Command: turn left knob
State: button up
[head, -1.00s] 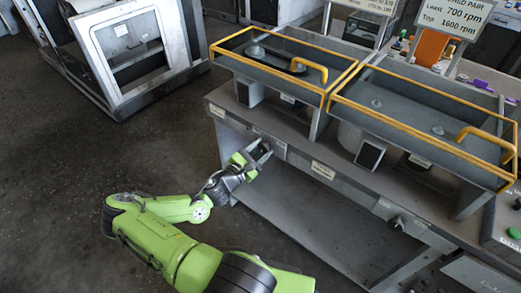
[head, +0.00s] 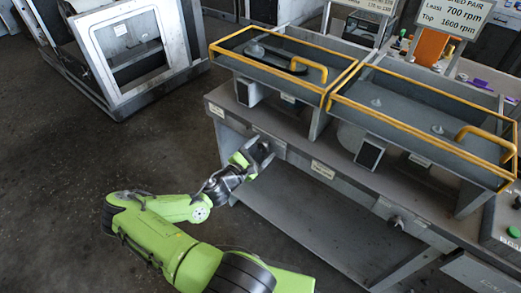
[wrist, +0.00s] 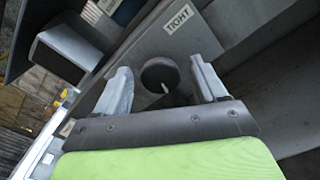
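The left knob (wrist: 160,73), dark and round with a pale pointer mark, is on the front rail of the bench (head: 300,158). In the wrist view it sits between the two grey fingers of my gripper (wrist: 158,68). The fingers are apart, with a visible gap on each side of the knob, and I see no contact. In the head view my gripper (head: 262,153) is at the left part of the rail and mostly hides this knob. Another small knob (head: 398,222) shows farther right on the same rail.
A small white label (head: 322,170) is on the rail, right of my gripper. Two yellow-rimmed trays (head: 290,45) (head: 410,90) stand above the bench top. A white-framed machine (head: 130,50) is at the back left. The floor on the left is clear.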

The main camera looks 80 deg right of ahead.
jog(key=p+v, duration=0.1)
jog(key=v, duration=1.4)
jog(key=shift+w+a, duration=0.2)
jog(key=shift+a, duration=0.15)
